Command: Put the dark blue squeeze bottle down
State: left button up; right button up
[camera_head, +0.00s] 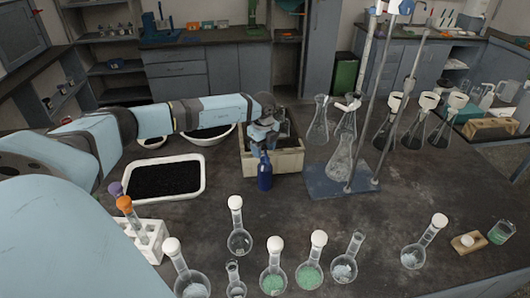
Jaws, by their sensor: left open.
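The dark blue squeeze bottle (265,174) is upright on the dark table, close in front of a beige box. My left arm reaches in from the left, and my left gripper (264,146) is directly above the bottle's top. The jaws are open. The bottle's top is partly hidden by the gripper, and I cannot tell whether the fingers touch it. My right gripper is out of view.
The beige box (290,161) is just behind the bottle. A white tray of dark granules (202,163) is to the left. A stand with a blue base (325,186) is to the right. Several flasks line the front; bare table (420,195) lies right.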

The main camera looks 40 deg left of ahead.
pick_arm(q)
jog(key=shift+f, duration=0.4)
jog(key=shift+c, duration=0.5)
grip_shut()
jog(key=shift+r, duration=0.15)
